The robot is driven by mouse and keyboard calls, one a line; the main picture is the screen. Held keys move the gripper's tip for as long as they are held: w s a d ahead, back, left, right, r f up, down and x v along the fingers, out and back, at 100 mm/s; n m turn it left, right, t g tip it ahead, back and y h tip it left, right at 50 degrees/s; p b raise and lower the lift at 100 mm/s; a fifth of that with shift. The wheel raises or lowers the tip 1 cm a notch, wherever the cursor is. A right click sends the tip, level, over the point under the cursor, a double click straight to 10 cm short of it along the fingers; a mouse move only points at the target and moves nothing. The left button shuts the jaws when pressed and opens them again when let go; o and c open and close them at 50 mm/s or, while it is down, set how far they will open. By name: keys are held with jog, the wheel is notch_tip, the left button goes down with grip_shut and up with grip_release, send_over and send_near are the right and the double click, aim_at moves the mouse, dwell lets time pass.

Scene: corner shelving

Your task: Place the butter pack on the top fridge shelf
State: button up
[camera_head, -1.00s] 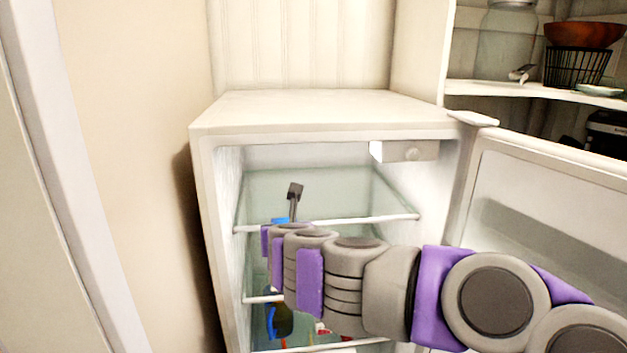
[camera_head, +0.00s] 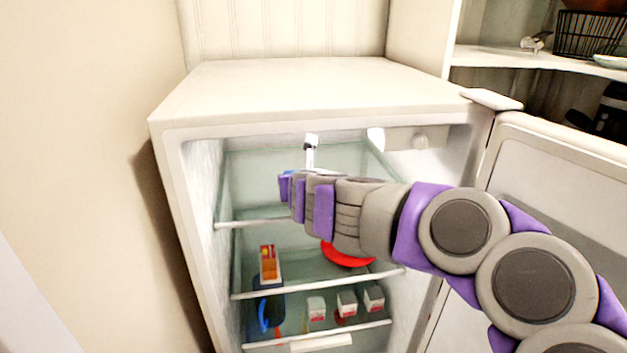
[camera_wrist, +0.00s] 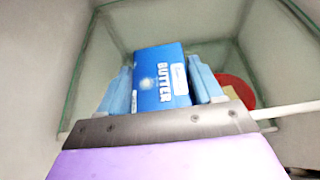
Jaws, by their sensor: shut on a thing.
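The butter pack (camera_wrist: 160,80), a blue box with white lettering, is between the light-blue fingers of my gripper (camera_wrist: 160,72) in the wrist view. The gripper is shut on it. In the head view my arm reaches through the fridge opening at the height of the upper compartment, and the gripper (camera_head: 286,183) is mostly hidden behind the arm. The top fridge shelf shows its white front edge (camera_head: 250,222) below and left of the arm. I cannot tell whether the pack touches the shelf.
The open fridge door (camera_head: 580,190) stands at the right. The shelf below holds a red plate (camera_head: 345,257) and a red-yellow carton (camera_head: 268,262). Several small white boxes (camera_head: 346,303) and a blue item (camera_head: 268,305) are lower down. The visible part of the top shelf looks clear.

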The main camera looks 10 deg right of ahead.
jog(key=w+d, duration=0.1)
jog(key=d, duration=0.1)
jog(key=w+d, duration=0.2)
jog(key=w+d+p, duration=0.1)
jog(key=d, duration=0.1)
jog(key=shift+w+d+f, duration=0.15)
jog(key=shift+d+f, duration=0.05)
jog(key=shift+w+a+f, duration=0.1)
jog(key=shift+w, duration=0.05)
jog(key=f, duration=0.1)
jog(key=a+f+b, duration=0.1)
jog(key=f, duration=0.1)
jog(key=shift+a+f, duration=0.25)
jog(key=shift+f, duration=0.05)
jog(key=shift+d, duration=0.6)
jog(key=o, duration=1.1)
jog(key=shift+d, duration=0.2)
jog(key=shift+o, duration=0.7)
jog(key=shift+a, duration=0.15)
jog(key=shift+a+r, duration=0.1)
jog(key=shift+a, duration=0.4)
jog(key=v, duration=1.2)
jog(key=shift+d, duration=0.2)
